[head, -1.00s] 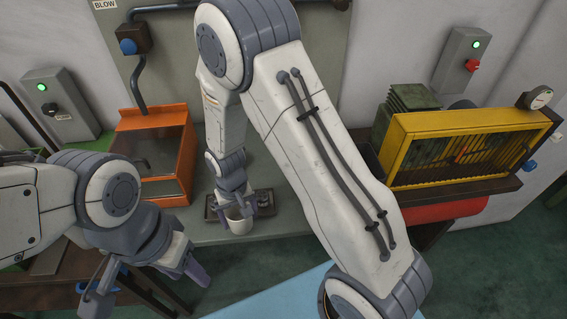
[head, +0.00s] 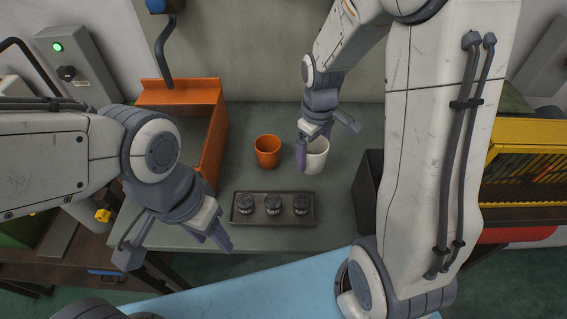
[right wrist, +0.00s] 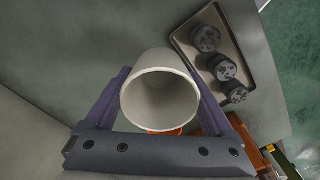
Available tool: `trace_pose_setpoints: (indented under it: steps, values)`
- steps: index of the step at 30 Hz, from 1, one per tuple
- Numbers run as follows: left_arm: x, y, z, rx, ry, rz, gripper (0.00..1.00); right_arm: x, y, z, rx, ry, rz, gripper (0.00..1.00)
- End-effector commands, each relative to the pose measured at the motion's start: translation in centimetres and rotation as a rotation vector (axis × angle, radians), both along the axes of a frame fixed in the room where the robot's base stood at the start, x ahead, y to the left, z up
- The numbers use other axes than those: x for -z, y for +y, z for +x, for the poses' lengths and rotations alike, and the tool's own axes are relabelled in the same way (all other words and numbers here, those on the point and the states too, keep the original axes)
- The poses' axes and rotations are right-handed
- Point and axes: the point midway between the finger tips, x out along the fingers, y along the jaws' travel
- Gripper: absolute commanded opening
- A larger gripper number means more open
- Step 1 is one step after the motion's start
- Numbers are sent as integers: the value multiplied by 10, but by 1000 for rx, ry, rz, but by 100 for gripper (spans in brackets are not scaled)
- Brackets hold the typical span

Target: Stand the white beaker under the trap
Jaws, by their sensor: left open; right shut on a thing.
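The white beaker (head: 317,158) is in my right gripper (head: 314,146), toward the back of the grey-green bench. The right wrist view shows the beaker (right wrist: 160,98) from above, open and empty-looking, with a finger on either side. It looks upright; I cannot tell whether its base touches the bench. My left gripper (head: 178,246) is open and empty over the bench's front left. A grey pipe (head: 165,50) runs down the back panel from a blue-ended fitting (head: 160,5); I cannot tell which part is the trap.
An orange cup (head: 267,151) stands left of the beaker. A dark tray (head: 273,219) with three dark round parts lies in front. An orange box (head: 180,97) stands at the left, a dark open bin (head: 368,200) at the right. Bench between cup and tray is clear.

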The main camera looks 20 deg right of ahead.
Motion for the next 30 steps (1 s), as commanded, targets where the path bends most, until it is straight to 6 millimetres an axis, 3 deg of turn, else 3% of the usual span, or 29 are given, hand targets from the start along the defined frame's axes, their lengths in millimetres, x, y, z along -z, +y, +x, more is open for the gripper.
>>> trace_pose_setpoints:
  steps: [6,11,14,22,30]
  values:
    - [-9,0,0,0,0,0,50,29,37,25,4,3,-1,33]
    - [-11,0,0,0,0,0,50,41,53,36,8,1,0,33]
    - [-12,0,0,0,0,0,50,46,57,38,9,1,0,33]
    - [-18,0,0,0,0,0,50,81,58,38,8,2,0,33]
    - [-17,0,0,0,0,0,50,84,59,39,7,-1,0,33]
